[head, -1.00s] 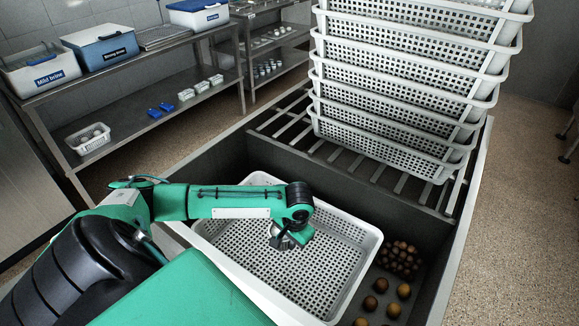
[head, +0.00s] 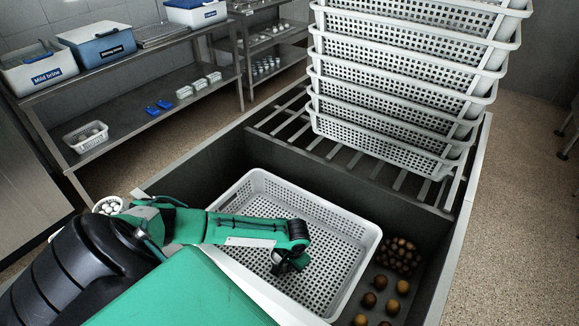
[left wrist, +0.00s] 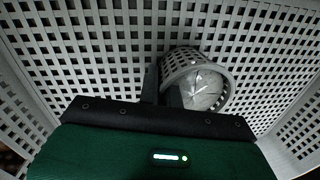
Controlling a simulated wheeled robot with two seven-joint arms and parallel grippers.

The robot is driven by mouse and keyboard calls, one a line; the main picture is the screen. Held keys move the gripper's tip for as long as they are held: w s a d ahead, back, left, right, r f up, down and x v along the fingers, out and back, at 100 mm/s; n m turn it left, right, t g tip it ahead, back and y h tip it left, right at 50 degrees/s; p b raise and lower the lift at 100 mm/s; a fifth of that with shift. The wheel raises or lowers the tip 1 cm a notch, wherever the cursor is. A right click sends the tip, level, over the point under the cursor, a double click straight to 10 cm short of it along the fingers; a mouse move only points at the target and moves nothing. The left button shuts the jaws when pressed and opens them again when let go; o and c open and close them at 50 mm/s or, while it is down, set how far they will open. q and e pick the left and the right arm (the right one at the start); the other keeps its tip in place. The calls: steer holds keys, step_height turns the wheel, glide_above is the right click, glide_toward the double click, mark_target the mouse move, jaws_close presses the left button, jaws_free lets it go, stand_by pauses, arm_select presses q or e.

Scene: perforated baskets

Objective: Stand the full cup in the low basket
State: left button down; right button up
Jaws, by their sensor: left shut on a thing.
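The low basket (head: 367,241) is a white perforated tray in the grey trough. My left gripper (head: 280,268) points down inside it, over the perforated floor. In the left wrist view the gripper (left wrist: 161,93) is shut on the side wall of a round, perforated grey cup (left wrist: 183,57). Something pale grey shows inside this cup; I cannot tell what it is, nor whether the cup touches the floor. In the head view the gripper hides the cup. Another round white cup (head: 96,208), filled with white balls, stands at the left behind my arm. My right gripper is out of view.
A tall stack of white baskets (head: 400,90) stands on slats behind the low basket. Brown balls (head: 398,255) lie in the trough to its right. A shelf (head: 130,125) at back left bears brine tubs (head: 98,45) and a small basket (head: 86,137).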

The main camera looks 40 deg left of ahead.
arm_select(q)
steer(key=c, duration=1.6)
jaws_free()
step_height(320, 180, up, 12)
steer(key=d, duration=0.1)
steer(key=shift+d, duration=0.15)
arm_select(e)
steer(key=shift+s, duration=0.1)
